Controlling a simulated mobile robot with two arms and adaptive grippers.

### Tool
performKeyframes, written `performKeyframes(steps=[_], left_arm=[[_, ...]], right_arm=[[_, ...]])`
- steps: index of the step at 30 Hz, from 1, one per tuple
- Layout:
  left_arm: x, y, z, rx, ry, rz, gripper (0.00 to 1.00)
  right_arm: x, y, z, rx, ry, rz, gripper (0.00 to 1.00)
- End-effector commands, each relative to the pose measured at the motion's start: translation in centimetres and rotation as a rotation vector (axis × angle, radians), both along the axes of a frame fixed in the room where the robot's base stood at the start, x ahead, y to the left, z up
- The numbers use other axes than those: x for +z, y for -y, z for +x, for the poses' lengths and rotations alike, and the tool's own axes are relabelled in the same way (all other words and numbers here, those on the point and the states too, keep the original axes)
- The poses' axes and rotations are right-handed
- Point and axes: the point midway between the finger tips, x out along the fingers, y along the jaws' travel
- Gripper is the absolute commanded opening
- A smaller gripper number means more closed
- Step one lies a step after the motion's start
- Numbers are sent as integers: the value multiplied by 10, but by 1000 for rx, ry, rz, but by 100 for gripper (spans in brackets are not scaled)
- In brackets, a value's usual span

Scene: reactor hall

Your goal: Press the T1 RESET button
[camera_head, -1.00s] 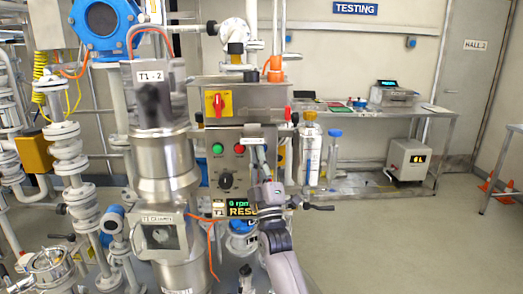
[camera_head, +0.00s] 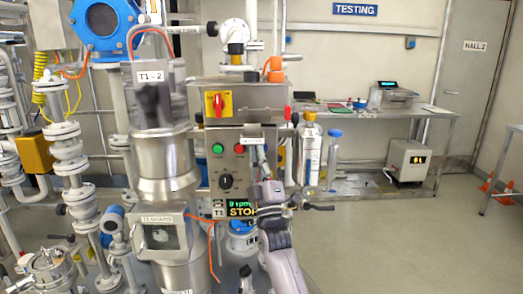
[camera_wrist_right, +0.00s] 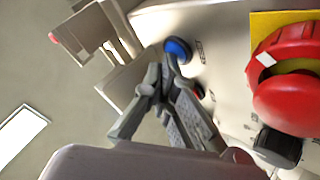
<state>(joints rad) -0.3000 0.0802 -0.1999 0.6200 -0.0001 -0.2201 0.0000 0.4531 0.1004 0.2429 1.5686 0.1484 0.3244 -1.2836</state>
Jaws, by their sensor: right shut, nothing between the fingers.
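The T1 control panel (camera_head: 228,165) has a green button (camera_head: 217,148), a red button (camera_head: 239,149) and a black knob (camera_head: 225,181). Below, the T1 display (camera_head: 241,208) reads 0 rpm and STOP, its right end covered by my arm. In the right wrist view, a blue button (camera_wrist_right: 178,49) has a small label beside it that I cannot read. My right gripper (camera_wrist_right: 163,68) is shut and empty, its tips close to the blue button; I cannot tell whether they touch it. In the head view, my right gripper (camera_head: 262,158) covers the panel's right side. My left gripper is not in view.
A red rotary switch (camera_head: 215,104) on a yellow plate sits on the box above the panel. A steel vessel labelled T1-2 (camera_head: 166,160) stands left of the panel. Bottles (camera_head: 311,152) stand to the right, before a bench (camera_head: 425,125).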

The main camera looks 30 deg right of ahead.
Motion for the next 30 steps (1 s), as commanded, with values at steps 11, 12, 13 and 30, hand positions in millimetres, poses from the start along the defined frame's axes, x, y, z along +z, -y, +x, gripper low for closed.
performKeyframes(steps=[11,12,13,30], left_arm=[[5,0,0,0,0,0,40],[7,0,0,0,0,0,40],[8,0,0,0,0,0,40],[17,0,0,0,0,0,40]], right_arm=[[1,-3,-6,0,-1,1,0],[1,-4,-7,0,-1,1,0],[1,-5,-9,0,-1,1,0],[1,-13,-22,1,-2,0,0]])
